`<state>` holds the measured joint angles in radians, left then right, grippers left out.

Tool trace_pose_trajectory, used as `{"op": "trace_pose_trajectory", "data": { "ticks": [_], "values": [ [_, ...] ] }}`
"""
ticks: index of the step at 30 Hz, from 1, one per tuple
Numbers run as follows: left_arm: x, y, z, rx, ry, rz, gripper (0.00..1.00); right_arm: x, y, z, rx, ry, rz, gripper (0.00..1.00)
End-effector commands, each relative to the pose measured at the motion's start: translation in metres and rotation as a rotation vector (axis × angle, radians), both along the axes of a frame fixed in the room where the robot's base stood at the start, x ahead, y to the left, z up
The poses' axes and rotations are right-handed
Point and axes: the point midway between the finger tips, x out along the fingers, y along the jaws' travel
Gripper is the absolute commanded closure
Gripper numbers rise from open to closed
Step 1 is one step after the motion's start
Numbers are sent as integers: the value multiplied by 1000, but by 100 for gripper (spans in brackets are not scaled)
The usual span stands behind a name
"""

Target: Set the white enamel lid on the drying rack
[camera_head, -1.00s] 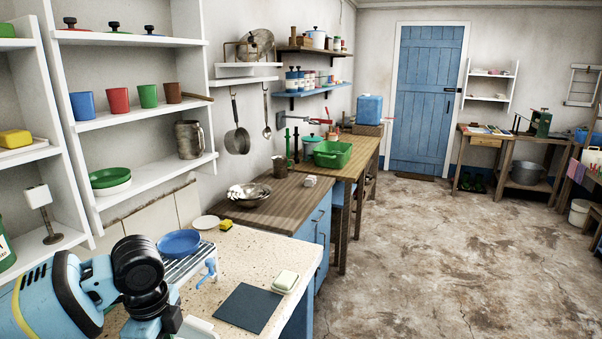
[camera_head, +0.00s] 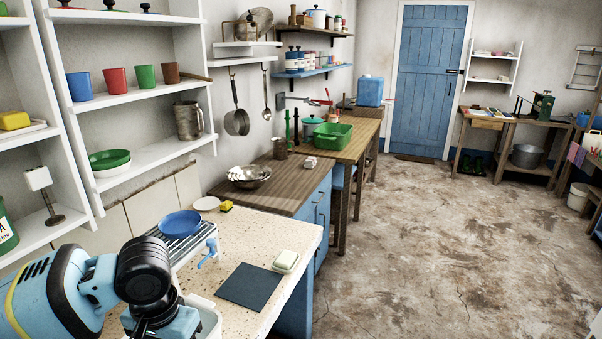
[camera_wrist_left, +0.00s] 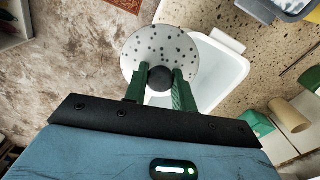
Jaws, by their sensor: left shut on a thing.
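In the left wrist view the white enamel lid (camera_wrist_left: 147,50) is round, with dark specks and a black knob (camera_wrist_left: 160,78). My left gripper (camera_wrist_left: 160,82) is shut on the knob, one green finger on each side. The lid is over the edge of a white tub (camera_wrist_left: 222,75); the height between them is hard to tell. In the head view my left wrist hides the fingers and lid. The drying rack (camera_head: 187,245) stands on the speckled counter, just beyond my wrist, with a blue plate (camera_head: 180,223) on it. My right gripper is not in view.
A blue tap-like piece (camera_head: 209,250) stands beside the rack. The counter also holds a dark mat (camera_head: 249,286), a soap dish (camera_head: 285,261), a yellow sponge (camera_head: 226,206) and a pale plate (camera_head: 206,204). The white tub (camera_head: 210,318) is beside my wrist. Wall shelves rise on the left.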

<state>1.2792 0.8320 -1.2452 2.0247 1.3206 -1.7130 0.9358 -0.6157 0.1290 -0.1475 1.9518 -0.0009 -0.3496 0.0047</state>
Motion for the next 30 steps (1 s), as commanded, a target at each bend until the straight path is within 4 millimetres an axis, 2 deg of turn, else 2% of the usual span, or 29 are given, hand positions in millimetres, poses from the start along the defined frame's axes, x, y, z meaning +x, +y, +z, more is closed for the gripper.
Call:
{"op": "trace_pose_trajectory", "data": {
  "ticks": [3, 9, 30],
  "values": [
    [-4, -2, 0, 0, -1, 104, 98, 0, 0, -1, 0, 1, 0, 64],
    [-7, -3, 0, 0, 0, 190, 98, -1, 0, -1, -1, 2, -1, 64],
    [-8, -3, 0, 1, 0, 195, 98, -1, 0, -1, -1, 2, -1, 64]
  ]
}}
